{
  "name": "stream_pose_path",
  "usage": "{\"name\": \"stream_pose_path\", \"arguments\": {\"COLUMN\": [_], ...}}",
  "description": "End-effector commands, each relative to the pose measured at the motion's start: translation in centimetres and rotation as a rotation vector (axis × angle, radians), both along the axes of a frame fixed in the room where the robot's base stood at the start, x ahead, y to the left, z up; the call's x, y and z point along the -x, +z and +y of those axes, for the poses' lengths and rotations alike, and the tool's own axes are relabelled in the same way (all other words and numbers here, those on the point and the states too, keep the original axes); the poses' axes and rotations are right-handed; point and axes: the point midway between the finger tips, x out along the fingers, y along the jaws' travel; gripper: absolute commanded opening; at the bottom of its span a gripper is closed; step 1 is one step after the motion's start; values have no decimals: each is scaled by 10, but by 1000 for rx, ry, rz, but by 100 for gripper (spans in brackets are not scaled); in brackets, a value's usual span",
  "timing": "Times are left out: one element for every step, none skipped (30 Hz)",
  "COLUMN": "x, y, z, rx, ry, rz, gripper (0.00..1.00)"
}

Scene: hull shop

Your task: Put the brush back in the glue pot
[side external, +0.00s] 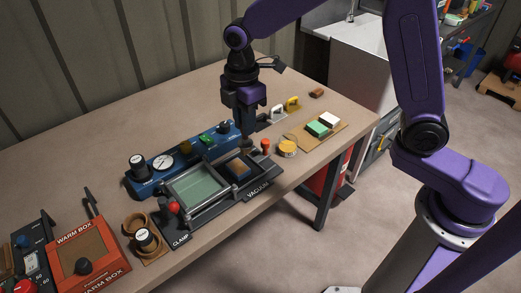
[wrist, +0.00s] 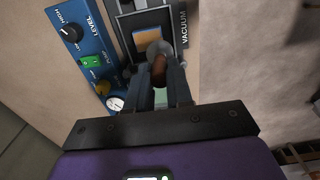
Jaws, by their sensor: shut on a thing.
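My gripper (side external: 246,138) points down above the right end of the vacuum clamp fixture. In the wrist view its two fingers (wrist: 160,88) are shut on a brown, rounded handle (wrist: 159,67). A grey round disc (wrist: 156,48) shows at the handle's far end; I cannot tell whether this held thing is the brush. No bristles show. A small round tin (side external: 287,149), yellow with a pale top, stands right of the gripper; I cannot tell if it is the glue pot. A small orange-red upright piece (side external: 265,146) stands between them.
The vacuum fixture (side external: 213,216) has a green-grey window and a tan block (side external: 237,168). A blue gauge panel (side external: 172,171) stands behind it. A board (side external: 337,130) with green and white blocks lies right. An orange warm box (side external: 88,254) sits front left.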

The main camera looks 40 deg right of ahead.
Motion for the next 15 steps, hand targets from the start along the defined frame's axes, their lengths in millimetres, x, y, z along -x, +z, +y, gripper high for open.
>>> {"name": "stream_pose_path", "arguments": {"x": [4, 6, 10, 14, 19, 25, 30, 36, 43, 48, 54, 62, 68, 74, 82], "y": [5, 9, 13, 16, 20, 24, 28, 31, 34, 37, 39, 41, 43, 44, 46], "z": [-9, -14, -23, -31, -38, -49, -57, -65, -75, -83, -90, -100, -107, -115, -123], "rx": [-1, -2, -2, -2, -3, -2, -2, -2, -2, -2, -2, -2, -2, -2, -2], "ry": [-2, -2, -3, -4, -4, -4, -5, -4, -4, -4, -3, -4, -3, -3, -4], "rz": [-2, -3, -4, -4, -5, -5, -4, -4, -4, -5, -5, -5, -4, -4, -4], "gripper": [0, 0, 0, 0, 0, 0, 0, 0, 0, 0, 0, 0, 0, 0, 0]}}
